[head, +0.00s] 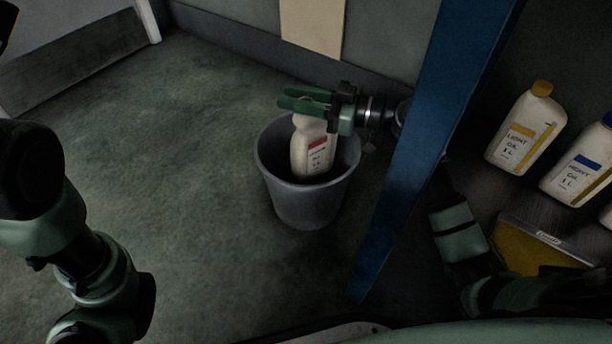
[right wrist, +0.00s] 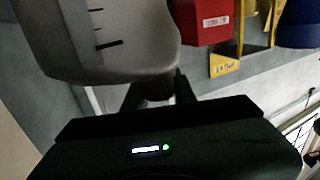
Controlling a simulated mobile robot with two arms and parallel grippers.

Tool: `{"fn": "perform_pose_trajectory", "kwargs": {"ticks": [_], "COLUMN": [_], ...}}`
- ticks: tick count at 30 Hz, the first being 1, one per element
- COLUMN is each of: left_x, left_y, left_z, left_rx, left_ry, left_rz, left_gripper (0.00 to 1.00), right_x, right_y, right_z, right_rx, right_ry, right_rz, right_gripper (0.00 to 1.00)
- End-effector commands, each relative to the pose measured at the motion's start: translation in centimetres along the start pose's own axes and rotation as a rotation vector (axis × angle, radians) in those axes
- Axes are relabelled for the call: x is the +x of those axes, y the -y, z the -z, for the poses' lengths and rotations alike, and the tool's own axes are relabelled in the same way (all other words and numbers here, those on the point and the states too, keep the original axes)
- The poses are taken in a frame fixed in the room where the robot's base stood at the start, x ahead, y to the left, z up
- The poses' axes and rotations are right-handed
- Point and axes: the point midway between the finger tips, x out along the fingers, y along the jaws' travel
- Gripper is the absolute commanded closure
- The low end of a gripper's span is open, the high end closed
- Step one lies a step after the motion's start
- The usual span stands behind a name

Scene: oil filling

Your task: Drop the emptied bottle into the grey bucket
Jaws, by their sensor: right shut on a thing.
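The white bottle (head: 313,150) with a red-banded label hangs upright at the mouth of the grey bucket (head: 308,205). Its lower part overlaps the inside of the bucket; I cannot tell whether it touches the wall or floor. My right gripper (head: 303,101) is shut on the top of the bottle, above the rim. In the right wrist view, the bottle (right wrist: 105,40) fills the upper left, with dark scale marks on its side, beyond my right gripper (right wrist: 153,90). My left arm shows at the left of the head view, but its gripper is not in view.
A blue post (head: 415,150) stands just right of the bucket. Further right, a yellow-capped bottle (head: 525,130) and a blue-capped bottle (head: 580,170) stand near a tray of yellow liquid (head: 540,255). The green-grey floor (head: 190,150) left of the bucket is clear.

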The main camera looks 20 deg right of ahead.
Motion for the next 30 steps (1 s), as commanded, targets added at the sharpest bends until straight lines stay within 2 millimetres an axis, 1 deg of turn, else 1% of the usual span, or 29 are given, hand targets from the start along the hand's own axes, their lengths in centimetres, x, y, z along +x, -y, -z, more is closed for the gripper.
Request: {"fn": "perform_pose_trajectory", "kwargs": {"ticks": [2,3,5,6,14,17,20,27,30], "left_x": [0.0,0.0,0.0,0.0,0.0,0.3,0.9,2.5,2.9], "left_y": [0.0,0.0,0.0,0.0,0.0,0.1,0.2,0.5,0.6], "left_z": [0.0,0.0,0.0,0.0,0.0,-0.1,-0.3,-0.9,-1.0], "left_rx": [0.0,0.0,0.0,0.0,0.0,0.0,0.0,0.0,0.0], "left_ry": [0.0,0.0,0.0,0.0,0.0,0.0,0.0,0.001,0.001], "left_rz": [0.0,0.0,0.0,0.0,0.0,-0.001,-0.001,-0.001,-0.001], "left_gripper": [0.72,0.72,0.72,0.72,0.72,0.72,0.72,0.72,0.72], "right_x": [0.0,0.0,0.0,0.0,0.0,-0.3,-1.5,-5.7,-6.9], "right_y": [0.0,0.0,0.0,0.0,0.0,0.0,0.0,0.0,0.0], "right_z": [0.1,0.1,0.1,0.1,0.0,0.1,0.2,0.3,0.2], "right_rx": [0.0,0.0,0.0,0.0,0.0,0.001,0.003,0.002,0.003], "right_ry": [-0.001,0.0,0.0,0.0,0.0,0.001,0.003,0.003,0.002], "right_rz": [0.0,0.0,0.0,0.0,0.0,-0.001,-0.001,-0.002,-0.002], "right_gripper": [1.0,0.71,0.54,0.48,0.48,0.48,0.48,0.48,0.48]}}
